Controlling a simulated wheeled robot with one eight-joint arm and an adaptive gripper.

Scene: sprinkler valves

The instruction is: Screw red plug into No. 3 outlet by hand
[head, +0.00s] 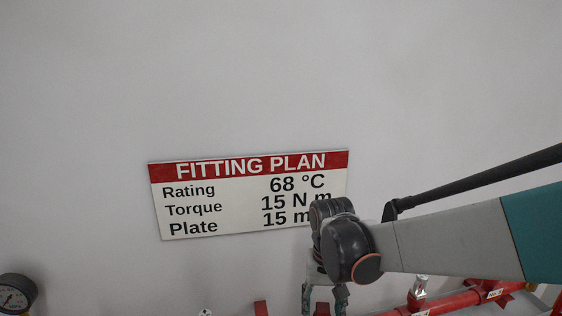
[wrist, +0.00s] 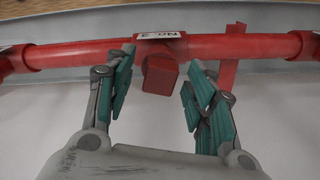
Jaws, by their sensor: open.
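In the wrist view, a red pipe tee carries a white label that reads upside down as No. 3 (wrist: 160,36). A square-headed red plug (wrist: 161,80) sits at this No. 3 outlet, pointing toward my gripper. How deep it sits cannot be told. My gripper (wrist: 160,95) is open, with one teal-padded finger on each side of the plug and a gap on both sides. In the head view my gripper (head: 325,298) hangs at the bottom edge, partly cut off, and the plug cannot be made out there.
The red pipe (wrist: 80,52) runs across the top of the wrist view, with a red bracket (wrist: 229,72) right of the tee. In the head view are a fitting plan sign (head: 190,215), a gauge (head: 14,296) and another labelled pipe section (head: 478,292).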

